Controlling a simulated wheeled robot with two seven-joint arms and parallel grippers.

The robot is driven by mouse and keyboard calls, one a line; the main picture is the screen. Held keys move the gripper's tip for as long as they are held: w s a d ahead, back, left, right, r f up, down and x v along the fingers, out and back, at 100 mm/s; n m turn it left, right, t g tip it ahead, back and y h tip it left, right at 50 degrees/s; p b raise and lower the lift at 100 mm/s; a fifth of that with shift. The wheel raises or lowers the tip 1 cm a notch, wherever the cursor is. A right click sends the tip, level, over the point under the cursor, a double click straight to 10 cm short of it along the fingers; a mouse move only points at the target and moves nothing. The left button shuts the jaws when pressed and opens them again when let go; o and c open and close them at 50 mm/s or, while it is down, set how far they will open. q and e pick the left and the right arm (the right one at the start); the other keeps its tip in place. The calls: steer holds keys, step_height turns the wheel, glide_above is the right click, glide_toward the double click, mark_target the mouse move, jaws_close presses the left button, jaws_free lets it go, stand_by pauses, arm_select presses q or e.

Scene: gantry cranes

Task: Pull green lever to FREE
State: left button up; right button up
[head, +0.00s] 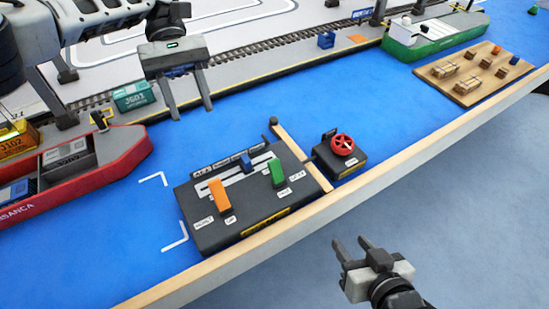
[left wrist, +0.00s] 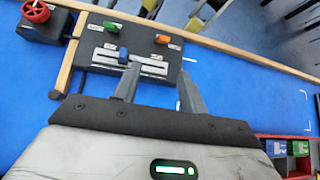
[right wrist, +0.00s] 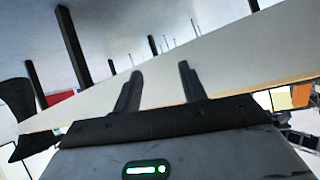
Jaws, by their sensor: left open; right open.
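The green lever (head: 277,171) stands on the right part of the dark control box (head: 215,235), with a small label near its base that I cannot read. An orange lever (head: 218,196) and a blue slider lever (head: 246,164) are on the same box. In the left wrist view the green lever (left wrist: 112,27) is beyond the fingertips. My left gripper (head: 190,110) is open and empty, above the blue surface and up-left of the box. My right gripper (head: 362,248) is open and empty, out past the table's front edge.
A red handwheel (head: 343,145) on a small dark box stands right of the control box, behind a wooden bar. A red ship (head: 75,170) is at left, a green ship (head: 435,40) at back right. A wooden cargo board (head: 474,72) lies at right. Blue surface between is clear.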

mark_target(273, 160)
arm_select(q)
steer(key=d+r+t+y+p, duration=0.2)
steer(key=d+r+t+p, duration=0.3)
steer(key=d, duration=0.7)
steer(key=p+x, duration=0.1)
steer(key=x, duration=0.9)
steer(key=a+p+x, duration=0.1)
steer(key=x, duration=0.4)
steer(key=shift+f+p, duration=0.15)
steer(key=shift+p, duration=0.15)
steer(key=shift+s+f, duration=0.2)
steer(key=shift+f, duration=0.35)
arm_select(e)
steer(key=shift+s+d+r+n+g+h, duration=0.15)
steer(key=shift+d+r, duration=0.1)
steer(key=shift+r, duration=0.25)
steer(key=shift+d+r+n+g+h, duration=0.1)
steer(key=shift+d+r, duration=0.1)
steer(key=shift+r, duration=0.3)
steer(key=shift+s+d+r+n+g+h, duration=0.15)
steer(key=shift+d+r, duration=0.1)
steer(key=shift+r, duration=0.25)
arm_select(q)
steer(key=shift+y, duration=0.3)
jaws_close()
